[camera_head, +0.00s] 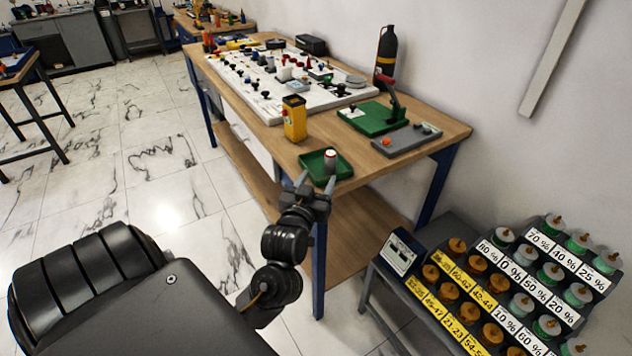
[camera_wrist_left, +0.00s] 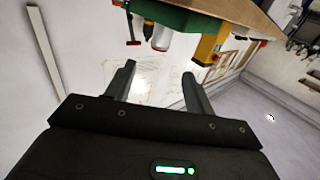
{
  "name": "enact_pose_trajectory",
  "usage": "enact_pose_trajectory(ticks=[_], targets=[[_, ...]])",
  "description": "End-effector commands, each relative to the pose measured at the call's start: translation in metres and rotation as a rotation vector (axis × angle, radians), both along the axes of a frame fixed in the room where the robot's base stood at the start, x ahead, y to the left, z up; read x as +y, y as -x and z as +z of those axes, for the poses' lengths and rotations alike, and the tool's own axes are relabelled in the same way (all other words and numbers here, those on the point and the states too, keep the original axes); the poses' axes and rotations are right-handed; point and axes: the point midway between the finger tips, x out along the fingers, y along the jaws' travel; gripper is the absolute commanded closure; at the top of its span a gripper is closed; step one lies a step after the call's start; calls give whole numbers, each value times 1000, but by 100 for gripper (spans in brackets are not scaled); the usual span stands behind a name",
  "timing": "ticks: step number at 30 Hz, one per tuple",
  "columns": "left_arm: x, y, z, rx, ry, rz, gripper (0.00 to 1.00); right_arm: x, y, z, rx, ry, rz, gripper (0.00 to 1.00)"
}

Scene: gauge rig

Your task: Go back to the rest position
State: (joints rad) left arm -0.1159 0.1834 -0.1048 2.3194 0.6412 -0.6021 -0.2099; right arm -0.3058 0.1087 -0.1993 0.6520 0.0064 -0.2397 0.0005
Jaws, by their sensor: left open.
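My left gripper (camera_head: 316,182) is open, with nothing between its fingers. In the head view it shows at the near end of the wooden workbench (camera_head: 440,127), just in front of the green tray (camera_head: 312,158). A small pale cylinder with a red top (camera_head: 331,160) stands in that tray. In the left wrist view the spread fingers (camera_wrist_left: 159,72) are apart from the cylinder (camera_wrist_left: 162,38) and the tray (camera_wrist_left: 185,18), which show tilted at the top. My right gripper is not in view.
A yellow device (camera_head: 294,120) stands behind the tray. A green press (camera_head: 375,118), a grey plate (camera_head: 407,140) and a white board (camera_head: 262,85) with several parts share the bench.

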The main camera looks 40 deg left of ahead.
Motion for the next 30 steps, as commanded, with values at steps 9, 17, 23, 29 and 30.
enact_pose_trajectory(ticks=[9, 17, 23, 29, 30], targets=[[0, 0, 0, 0, 0, 0, 46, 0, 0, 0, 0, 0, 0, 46], [-9, 3, -14, 54, 12, -32, 46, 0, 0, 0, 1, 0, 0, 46], [-65, 46, -99, 412, 80, -219, 46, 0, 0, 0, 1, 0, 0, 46], [-114, 126, -171, 809, 123, -367, 46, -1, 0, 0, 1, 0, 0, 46], [-119, 141, -181, 871, 127, -383, 46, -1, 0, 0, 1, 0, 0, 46]])
